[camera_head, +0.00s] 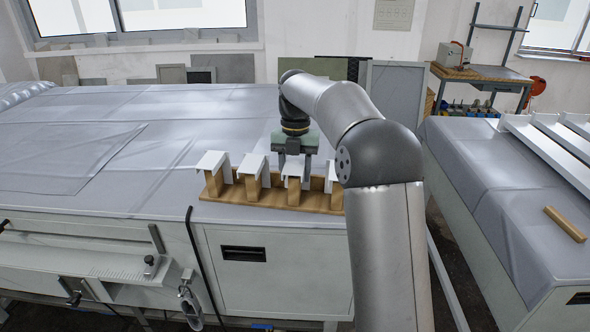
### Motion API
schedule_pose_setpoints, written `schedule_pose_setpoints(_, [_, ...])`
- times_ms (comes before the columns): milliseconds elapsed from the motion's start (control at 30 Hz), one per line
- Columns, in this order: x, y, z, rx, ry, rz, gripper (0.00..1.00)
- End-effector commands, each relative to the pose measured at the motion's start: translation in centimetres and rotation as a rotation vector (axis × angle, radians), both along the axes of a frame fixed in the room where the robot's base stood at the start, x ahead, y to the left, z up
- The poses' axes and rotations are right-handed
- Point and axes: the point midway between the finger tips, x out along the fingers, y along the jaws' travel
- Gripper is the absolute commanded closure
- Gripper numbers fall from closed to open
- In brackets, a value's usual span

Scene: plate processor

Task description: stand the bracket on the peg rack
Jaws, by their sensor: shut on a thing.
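The wooden peg rack (271,203) stands near the front edge of the left covered table, with several upright pegs. White brackets hang over its pegs; one sits at the left end (213,163) and another (254,165) beside it. My gripper (293,165) points down over the rack and is shut on a white bracket (294,174). That bracket is at a peg right of the middle; I cannot tell whether it rests on the peg. My arm hides the right end of the rack, where part of another white piece shows.
The covered table (120,130) is clear to the left and behind the rack. A second covered table (480,190) at the right bears long white rails (550,148) and a small wooden block (566,224). A gap separates the tables.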

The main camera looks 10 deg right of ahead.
Motion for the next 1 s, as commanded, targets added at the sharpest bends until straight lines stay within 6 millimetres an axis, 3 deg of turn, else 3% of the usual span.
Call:
schedule_pose_setpoints(833, [-0.01, 0.02, -0.57, 0.0, 0.001, 0.0, 0.81])
schedule_pose_setpoints(867, [-0.01, 0.02, -0.56, 0.0, 0.0, 0.0, 0.49])
schedule_pose_setpoints(900, [-0.02, 0.02, -0.55, 0.0, 0.0, 0.0, 0.38])
schedule_pose_setpoints(933, [-0.01, 0.02, -0.55, 0.0, 0.0, 0.0, 0.3])
schedule_pose_setpoints(1000, [-0.01, 0.02, -0.55, 0.0, 0.0, 0.0, 0.3])
